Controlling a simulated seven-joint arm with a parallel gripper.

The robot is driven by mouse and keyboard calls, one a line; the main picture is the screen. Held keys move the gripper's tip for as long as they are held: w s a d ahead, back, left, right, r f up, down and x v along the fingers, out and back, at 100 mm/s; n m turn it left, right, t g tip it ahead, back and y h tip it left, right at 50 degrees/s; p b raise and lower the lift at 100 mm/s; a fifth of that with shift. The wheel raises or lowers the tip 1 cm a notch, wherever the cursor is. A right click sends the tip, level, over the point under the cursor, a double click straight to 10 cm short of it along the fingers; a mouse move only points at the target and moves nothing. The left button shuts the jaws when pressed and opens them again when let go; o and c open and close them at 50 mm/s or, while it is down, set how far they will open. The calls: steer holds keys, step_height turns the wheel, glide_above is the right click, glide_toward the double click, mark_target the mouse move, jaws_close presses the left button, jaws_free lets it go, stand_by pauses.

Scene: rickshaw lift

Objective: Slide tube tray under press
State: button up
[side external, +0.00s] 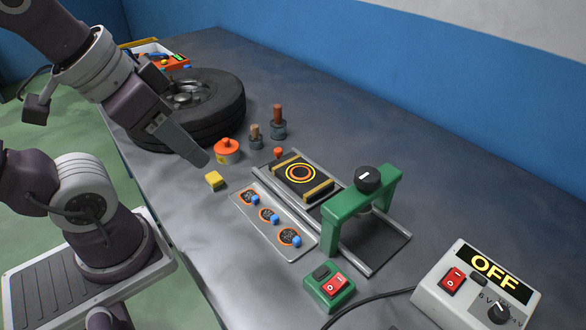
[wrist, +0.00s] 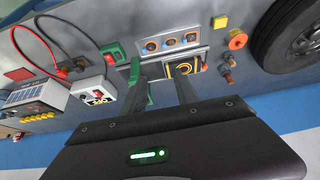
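The tube tray (side external: 318,193) is a black sliding plate with yellow bars and orange-yellow rings. It sits on the metal rails beside the green press (side external: 345,205), on the upper-left side and not under the press head. The tray also shows in the wrist view (wrist: 172,74), partly behind a finger, and the press (wrist: 135,72) is partly hidden too. My gripper (side external: 203,160) hangs above the table to the left of the tray, apart from it. In the wrist view my gripper (wrist: 158,72) has its two fingers spread with nothing between them.
A silver plate (side external: 255,232) with several orange-ringed patches lies along the front of the rails. A yellow block (side external: 214,180), an orange round pot (side external: 227,150) and wooden-handled tools (side external: 278,122) stand near the tyre (side external: 195,105). A green switch box (side external: 328,287) and power supply (side external: 475,290) are at front right.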

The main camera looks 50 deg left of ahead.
stand_by(0.4)
steer(key=shift+c, duration=0.7)
steer(key=m+g+h, duration=0.4)
steer(key=m, duration=0.9)
glide_above(278, 149)
steer(key=s+a, duration=0.1)
steer(key=a, duration=0.2)
step_height(278, 149, down, 16)
steer(key=f, duration=0.1)
steer(key=shift+m, duration=0.3)
steer(key=x, duration=0.6)
steer(key=shift+s+d+f, duration=0.1)
steer(key=shift+d+f, duration=0.15)
steer(key=shift+f, duration=0.35)
jaws_close()
